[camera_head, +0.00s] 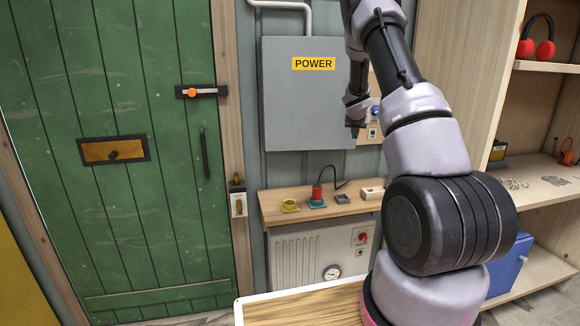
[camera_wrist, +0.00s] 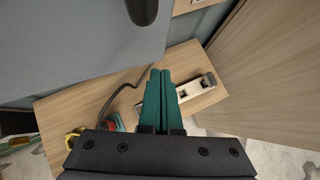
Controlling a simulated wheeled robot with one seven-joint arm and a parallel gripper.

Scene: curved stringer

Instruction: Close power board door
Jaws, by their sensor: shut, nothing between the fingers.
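The grey power board door (camera_head: 300,105), with a yellow POWER label, is on the wall in the middle of the head view. It looks nearly flat to the wall; I cannot tell whether it is fully shut. My arm hides part of its right edge. My gripper (camera_head: 355,130) is at that right edge, pointing down. In the wrist view the door (camera_wrist: 70,45) fills the upper left, with a dark handle (camera_wrist: 142,10) at the top. My gripper's green fingers (camera_wrist: 160,73) are together and empty, just right of the door's lower corner; contact is unclear.
A wooden shelf (camera_head: 270,208) with small devices and a cable is below the door. A switch panel (camera_head: 373,118) sits right of it. A green door (camera_head: 120,70) stands at the left, and open shelving (camera_head: 545,200) at the right.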

